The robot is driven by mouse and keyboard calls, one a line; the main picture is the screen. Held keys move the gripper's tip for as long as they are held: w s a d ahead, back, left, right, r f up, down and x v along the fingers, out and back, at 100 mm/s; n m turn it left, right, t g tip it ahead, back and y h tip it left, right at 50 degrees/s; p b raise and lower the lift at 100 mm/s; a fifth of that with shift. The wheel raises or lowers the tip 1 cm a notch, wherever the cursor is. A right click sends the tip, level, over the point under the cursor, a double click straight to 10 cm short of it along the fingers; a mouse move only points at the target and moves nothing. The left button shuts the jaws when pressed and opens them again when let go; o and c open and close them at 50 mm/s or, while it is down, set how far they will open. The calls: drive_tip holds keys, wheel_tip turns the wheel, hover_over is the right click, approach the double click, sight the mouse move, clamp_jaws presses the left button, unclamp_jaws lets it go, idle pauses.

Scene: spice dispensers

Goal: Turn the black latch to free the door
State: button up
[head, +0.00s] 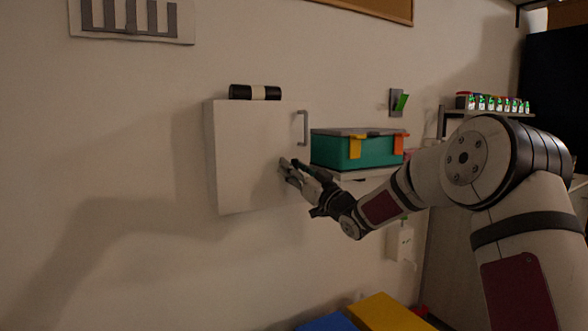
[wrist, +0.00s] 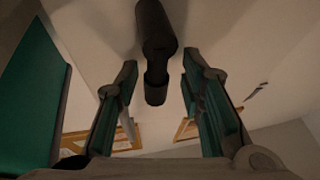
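A white wall cabinet (head: 255,150) has its door shut, with a grey bar handle (head: 303,128) at the upper right of its front. My gripper (head: 290,170) is at the lower right part of the door, and its fingers cover the spot there. In the wrist view my gripper (wrist: 163,82) is open, with its two fingers well apart. A black rounded piece, which looks like the latch (wrist: 155,45), shows between and beyond the fingertips, apart from both. In the head view I cannot make out the latch clearly behind the fingers.
Spice dispensers (head: 498,104) stand on a shelf at right.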

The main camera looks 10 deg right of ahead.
drive_tip(key=v, duration=1.2)
drive_tip(key=shift+a, duration=0.1)
